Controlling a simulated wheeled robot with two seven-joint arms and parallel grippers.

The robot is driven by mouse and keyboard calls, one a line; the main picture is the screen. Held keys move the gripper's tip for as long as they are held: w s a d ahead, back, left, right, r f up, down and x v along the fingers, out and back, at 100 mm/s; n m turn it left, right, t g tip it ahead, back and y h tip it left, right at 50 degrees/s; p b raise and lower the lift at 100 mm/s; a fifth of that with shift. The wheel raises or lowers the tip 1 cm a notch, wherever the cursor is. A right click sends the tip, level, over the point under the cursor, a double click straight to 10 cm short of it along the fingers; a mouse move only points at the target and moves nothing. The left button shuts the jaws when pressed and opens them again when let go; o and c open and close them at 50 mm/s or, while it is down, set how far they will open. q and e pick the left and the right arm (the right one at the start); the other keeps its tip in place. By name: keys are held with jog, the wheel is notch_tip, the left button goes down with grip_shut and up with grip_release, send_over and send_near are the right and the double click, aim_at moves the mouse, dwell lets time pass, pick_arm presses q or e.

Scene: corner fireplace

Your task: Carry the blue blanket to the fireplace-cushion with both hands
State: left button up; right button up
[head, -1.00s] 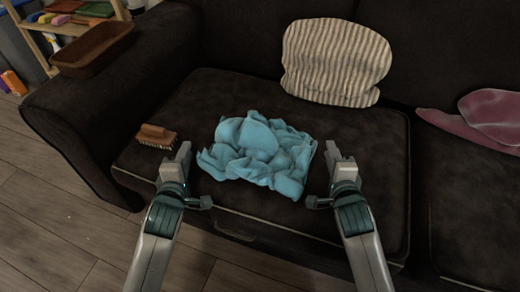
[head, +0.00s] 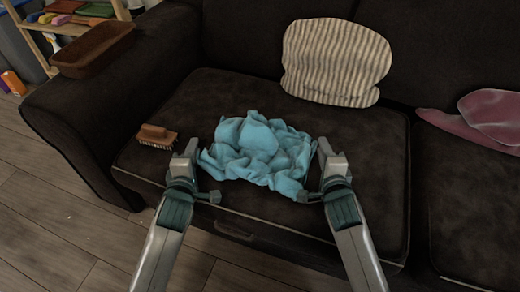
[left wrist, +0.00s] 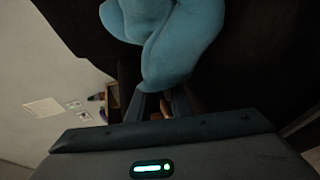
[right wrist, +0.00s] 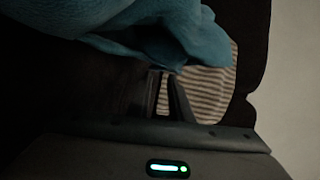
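The blue blanket (head: 258,150) lies crumpled on the dark sofa seat. My left gripper (head: 190,152) is at its left edge, and my right gripper (head: 328,150) is at its right edge. In the left wrist view, a blanket fold (left wrist: 175,45) hangs down to the fingertips, with a gap between the fingers. In the right wrist view, the blanket (right wrist: 150,25) is just above the fingertips, and striped fabric shows through the gap between them. Both grippers look open; whether cloth is between the tips is unclear. No fireplace is in view.
A striped cushion (head: 335,62) leans on the sofa back (head: 240,35). A brush (head: 156,136) lies left of the blanket, near my left gripper. A brown tray (head: 92,50) sits on the armrest. A pink cloth (head: 490,115) lies at the right. Floor (head: 50,240) is clear at front left.

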pick_arm(q)
jog(key=shift+d, duration=0.25)
pick_arm(e)
jog(key=shift+a, duration=0.3)
